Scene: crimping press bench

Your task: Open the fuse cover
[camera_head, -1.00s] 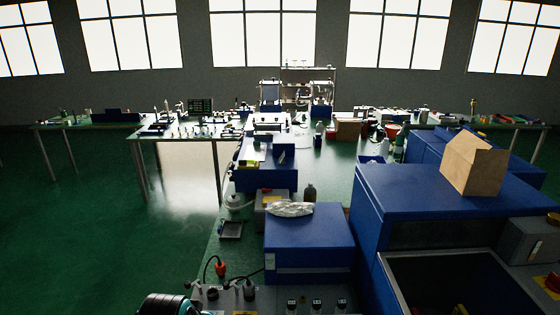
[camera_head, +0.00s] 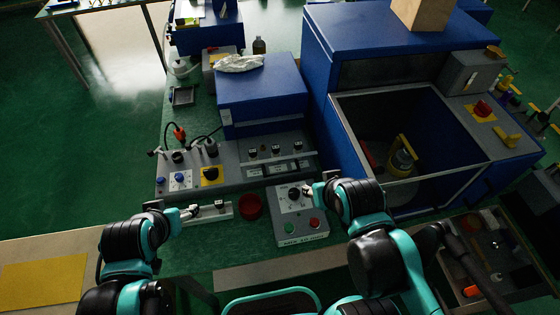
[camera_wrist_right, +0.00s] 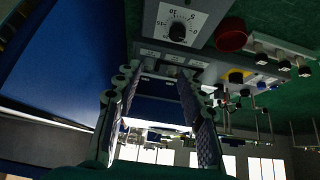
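No part is clearly marked as the fuse cover. A grey control panel (camera_head: 235,175) carries a strip of small labelled windows (camera_head: 279,169) below several black switches; this may be where the cover is. My right gripper (camera_head: 312,189) is beside the dial of a grey box (camera_head: 301,230). In the right wrist view, my right gripper (camera_wrist_right: 156,88) has its fingers apart with nothing between them.
A red round knob (camera_head: 250,206) sits between my grippers. A blue box (camera_head: 262,98) with a crumpled silvery bag (camera_head: 240,63) stands behind the panel. A large blue cabinet (camera_head: 340,110) with an open bay blocks the right side. A black cable and red plug (camera_head: 179,133) are at left.

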